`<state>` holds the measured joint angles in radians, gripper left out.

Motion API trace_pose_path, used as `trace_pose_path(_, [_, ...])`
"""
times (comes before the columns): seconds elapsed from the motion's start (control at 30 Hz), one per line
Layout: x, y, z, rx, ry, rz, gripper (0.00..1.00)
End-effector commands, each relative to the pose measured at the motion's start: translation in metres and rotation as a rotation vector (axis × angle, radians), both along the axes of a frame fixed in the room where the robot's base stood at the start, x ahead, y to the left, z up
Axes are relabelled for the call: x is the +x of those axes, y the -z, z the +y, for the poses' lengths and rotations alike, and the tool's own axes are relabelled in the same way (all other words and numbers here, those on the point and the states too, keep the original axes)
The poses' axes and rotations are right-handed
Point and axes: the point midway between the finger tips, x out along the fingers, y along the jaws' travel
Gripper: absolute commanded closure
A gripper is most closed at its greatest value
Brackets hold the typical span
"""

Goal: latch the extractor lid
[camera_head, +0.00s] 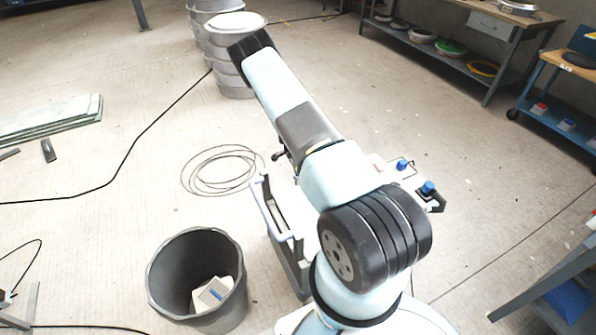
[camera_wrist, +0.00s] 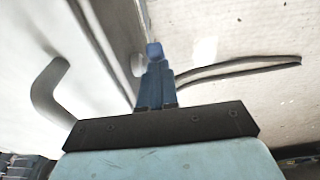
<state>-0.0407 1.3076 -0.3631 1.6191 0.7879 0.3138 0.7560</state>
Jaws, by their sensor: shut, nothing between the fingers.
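In the wrist view my gripper (camera_wrist: 154,52) is shut, its blue fingers together and empty. In the head view a frame with a pale handle (camera_head: 264,208) and blue knobs (camera_head: 428,187) is mostly hidden behind my arm. My gripper cannot be made out there, and no lid or latch is clear.
A grey bucket (camera_head: 160,270) with pale items stands at the lower left. A coiled cable (camera_head: 190,178) lies on the floor. Drums (camera_head: 232,82) stand at the back. A workbench (camera_head: 485,70) and a blue cart (camera_head: 545,115) are at the right.

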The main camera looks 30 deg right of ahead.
Motion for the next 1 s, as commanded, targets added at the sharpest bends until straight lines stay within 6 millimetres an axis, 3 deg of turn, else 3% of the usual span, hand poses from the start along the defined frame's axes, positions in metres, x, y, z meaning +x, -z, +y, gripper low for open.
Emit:
trace_pose_path(0.6, [0.000, 0.007, 0.017, -0.281, -0.006, 0.003, 1.00])
trace_pose_path(1.0, [0.000, 0.012, 0.024, -0.283, 0.000, 0.001, 1.00])
